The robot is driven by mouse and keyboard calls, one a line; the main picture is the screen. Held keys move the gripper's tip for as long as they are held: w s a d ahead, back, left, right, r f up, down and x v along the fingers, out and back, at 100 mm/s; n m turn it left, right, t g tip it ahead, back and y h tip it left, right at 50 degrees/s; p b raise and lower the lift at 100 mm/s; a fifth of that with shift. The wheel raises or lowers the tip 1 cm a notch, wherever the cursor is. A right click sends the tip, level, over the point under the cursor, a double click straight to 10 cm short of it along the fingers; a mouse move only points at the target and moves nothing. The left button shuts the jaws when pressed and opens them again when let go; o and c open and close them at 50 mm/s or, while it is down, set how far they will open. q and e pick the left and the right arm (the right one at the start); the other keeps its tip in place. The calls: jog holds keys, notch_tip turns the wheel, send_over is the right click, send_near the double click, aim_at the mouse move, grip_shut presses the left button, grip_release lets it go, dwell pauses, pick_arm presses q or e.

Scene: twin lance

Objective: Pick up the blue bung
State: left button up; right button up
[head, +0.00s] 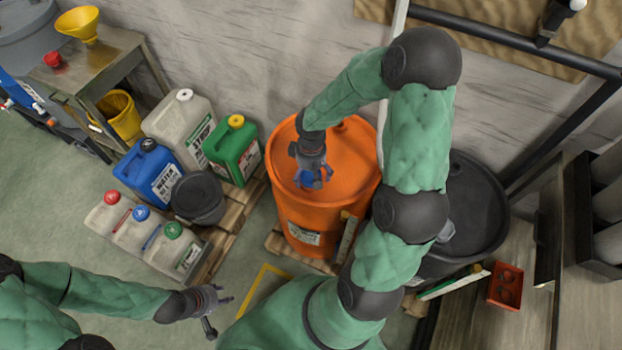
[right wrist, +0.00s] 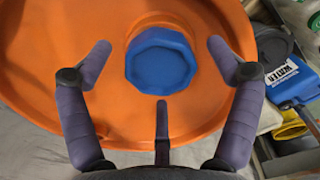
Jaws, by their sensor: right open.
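The blue bung (right wrist: 161,62) is a faceted blue cap on top of the orange drum (head: 330,212). In the right wrist view it sits between the spread fingers of my right gripper, beyond their tips in depth as far as I can tell; no finger visibly touches it. My right gripper (head: 311,178) is open and empty, pointing down over the drum's lid in the head view, where it largely hides the bung. My left gripper (head: 216,310) is open and empty, low over the floor, well away from the drum.
A black drum (head: 474,205) stands right of the orange one, partly behind my arm. Left of it are a green can (head: 233,150), a blue can (head: 150,173), a dark bucket (head: 198,199) and several bottles on a pallet. A red box (head: 506,287) sits at right.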

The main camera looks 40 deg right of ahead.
jog(key=c, duration=1.1)
jog(key=shift+o, duration=0.2)
jog(key=shift+r, duration=0.15)
